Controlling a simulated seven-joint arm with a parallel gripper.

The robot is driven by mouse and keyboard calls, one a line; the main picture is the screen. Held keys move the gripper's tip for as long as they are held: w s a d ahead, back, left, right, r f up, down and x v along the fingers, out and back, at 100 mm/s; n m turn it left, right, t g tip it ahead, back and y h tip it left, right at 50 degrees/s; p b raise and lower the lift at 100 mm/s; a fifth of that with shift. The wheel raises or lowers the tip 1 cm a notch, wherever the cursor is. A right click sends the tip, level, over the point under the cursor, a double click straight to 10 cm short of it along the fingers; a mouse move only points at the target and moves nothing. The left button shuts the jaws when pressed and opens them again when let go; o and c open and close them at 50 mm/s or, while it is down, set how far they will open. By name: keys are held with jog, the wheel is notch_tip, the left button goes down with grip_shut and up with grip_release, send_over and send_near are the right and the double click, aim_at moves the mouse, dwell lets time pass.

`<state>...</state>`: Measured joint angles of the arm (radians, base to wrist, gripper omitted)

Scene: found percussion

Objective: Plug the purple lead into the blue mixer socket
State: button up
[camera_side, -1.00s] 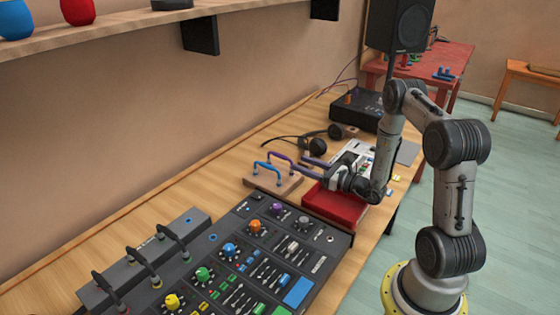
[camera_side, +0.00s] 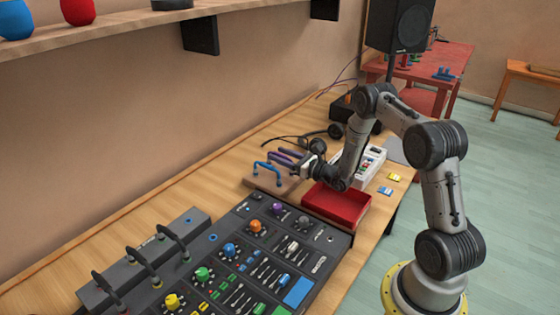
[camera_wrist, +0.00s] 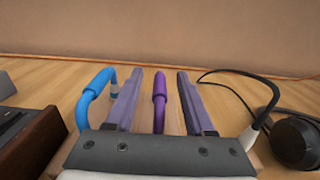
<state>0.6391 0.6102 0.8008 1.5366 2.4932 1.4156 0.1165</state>
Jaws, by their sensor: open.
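The purple lead (camera_wrist: 160,88) stands on the wooden block (camera_side: 262,185) beside the blue lead (camera_side: 268,165). My gripper (camera_wrist: 158,74) is open, with one finger on each side of the purple lead in the wrist view. I see gaps on both sides, so the fingers look apart from it. In the side view my gripper (camera_side: 287,157) is at the block, and its purplish fingers partly blend with the lead. The mixer (camera_side: 322,262) lies in front, with a small blue-ringed socket (camera_side: 213,237) near its back edge, above the blue knob.
A red tray (camera_side: 338,206) sits right of the block, beside a white device (camera_side: 365,168). Headphones (camera_wrist: 297,140) with a black cable lie to the right in the wrist view. A grey box (camera_side: 150,255) with black leads stands left of the mixer.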

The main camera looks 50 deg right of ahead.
jog(key=shift+w, duration=1.35)
grip_shut()
